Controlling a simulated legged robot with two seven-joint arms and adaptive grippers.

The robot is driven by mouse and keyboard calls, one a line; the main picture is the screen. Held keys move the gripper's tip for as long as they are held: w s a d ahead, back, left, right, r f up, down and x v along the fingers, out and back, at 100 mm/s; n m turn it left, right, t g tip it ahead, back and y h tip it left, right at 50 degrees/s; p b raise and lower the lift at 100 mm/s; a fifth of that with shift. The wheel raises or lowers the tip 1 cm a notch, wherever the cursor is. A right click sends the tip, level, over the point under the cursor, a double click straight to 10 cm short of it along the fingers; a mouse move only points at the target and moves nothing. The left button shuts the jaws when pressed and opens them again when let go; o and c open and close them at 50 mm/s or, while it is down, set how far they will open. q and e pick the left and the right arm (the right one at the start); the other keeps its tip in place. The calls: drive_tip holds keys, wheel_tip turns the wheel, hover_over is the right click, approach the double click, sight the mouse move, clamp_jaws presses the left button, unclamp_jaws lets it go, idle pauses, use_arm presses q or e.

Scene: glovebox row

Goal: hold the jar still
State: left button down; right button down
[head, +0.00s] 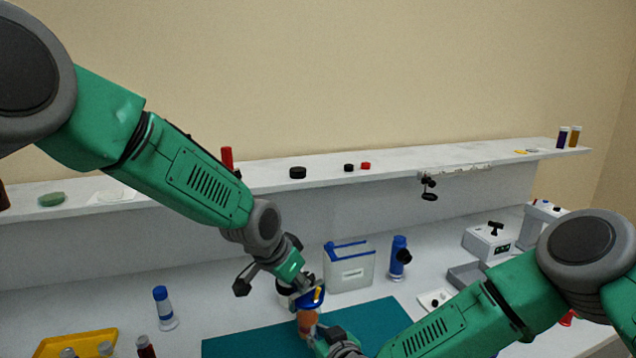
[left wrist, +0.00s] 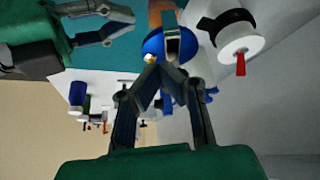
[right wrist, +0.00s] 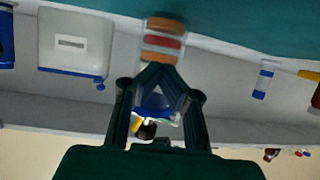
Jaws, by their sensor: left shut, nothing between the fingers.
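The jar (head: 306,322) stands at the teal mat, with orange and red bands and a blue lid (head: 313,299). The right wrist view shows its banded body (right wrist: 163,40) upside down, partly behind my right fingers. The left wrist view shows the round blue lid (left wrist: 154,46). My left gripper (left wrist: 160,72) is shut and empty, its tips close at the lid; I cannot tell whether they touch. My right gripper (right wrist: 161,72) is low beside the jar, its fingertips close together in front of it. Whether it grips the jar is unclear.
Behind the jar stand a clear bin with a blue rim (head: 349,268) and a blue bottle (head: 398,258). A blue-capped bottle (head: 163,308) and a yellow tray (head: 78,342) are at left. A grey tray (head: 467,276) is at right. The teal mat (head: 250,343) is mostly clear.

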use_arm(q)
drive_tip(key=shift+w+d, duration=0.2)
drive_tip(key=shift+w, duration=0.35)
idle(0.8)
drive_tip(key=shift+w+a, duration=0.55)
drive_tip(key=shift+a, duration=0.05)
idle(0.5)
drive_tip(key=shift+a, duration=0.15)
idle(0.3)
drive_tip(key=shift+s+a, duration=0.2)
drive_tip(key=shift+r, duration=3.05)
